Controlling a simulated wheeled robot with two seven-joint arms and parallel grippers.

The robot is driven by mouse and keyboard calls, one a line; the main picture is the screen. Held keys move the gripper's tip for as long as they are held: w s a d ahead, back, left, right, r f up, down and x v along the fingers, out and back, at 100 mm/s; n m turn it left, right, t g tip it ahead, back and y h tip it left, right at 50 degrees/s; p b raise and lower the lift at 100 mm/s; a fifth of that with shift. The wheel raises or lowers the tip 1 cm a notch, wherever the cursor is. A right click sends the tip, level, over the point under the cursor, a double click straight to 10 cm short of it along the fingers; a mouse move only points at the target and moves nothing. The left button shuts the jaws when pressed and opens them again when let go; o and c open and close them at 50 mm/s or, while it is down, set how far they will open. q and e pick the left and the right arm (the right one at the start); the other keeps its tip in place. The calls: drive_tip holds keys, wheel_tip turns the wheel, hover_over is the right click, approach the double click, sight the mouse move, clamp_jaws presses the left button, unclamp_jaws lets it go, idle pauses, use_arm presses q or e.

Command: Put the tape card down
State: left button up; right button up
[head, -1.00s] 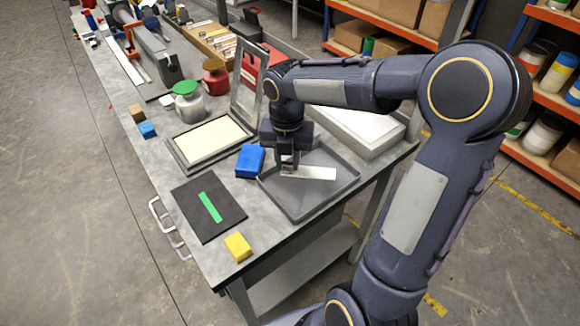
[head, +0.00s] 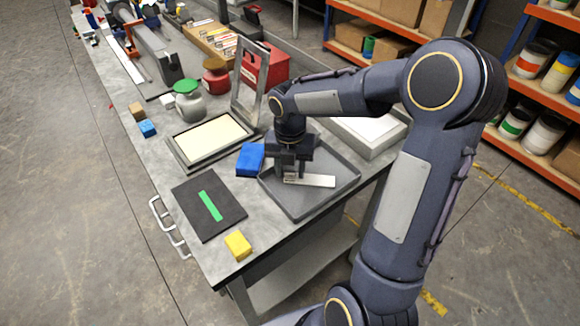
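The pale, flat strip that I take to be the tape card (head: 318,180) lies in the grey tray (head: 322,206), near its middle. My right gripper (head: 291,178) is over the card's left end, low in the tray. Its fingers look spread apart, with the card's end between or just below them; the exact contact is too small to see. My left gripper is not in view.
A blue block (head: 250,159) stands just left of the tray. A black mat with a green strip (head: 209,206), a yellow block (head: 238,246) and a framed cream panel (head: 211,141) are further left. A white-topped box (head: 368,130) is behind the tray.

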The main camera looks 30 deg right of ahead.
drive_tip(key=shift+o, duration=0.5)
drive_tip(key=shift+r, duration=0.15)
wheel_tip(320, 180, up, 11)
drive_tip(key=s+a+f+m+t+y, duration=0.1)
drive_tip(key=s+a+m, duration=0.3)
drive_tip(key=s+m, duration=0.5)
drive_tip(key=s+a+f+m+t+y, duration=0.1)
drive_tip(key=s+a+m+t, duration=0.3)
drive_tip(key=s+m, duration=0.6)
drive_tip(key=m+y+p, duration=0.1)
drive_tip(key=m, duration=0.9)
drive_tip(key=shift+a+m+t+y, duration=0.3)
drive_tip(key=shift+a+m+y, duration=0.05)
drive_tip(key=shift+m+y, duration=0.05)
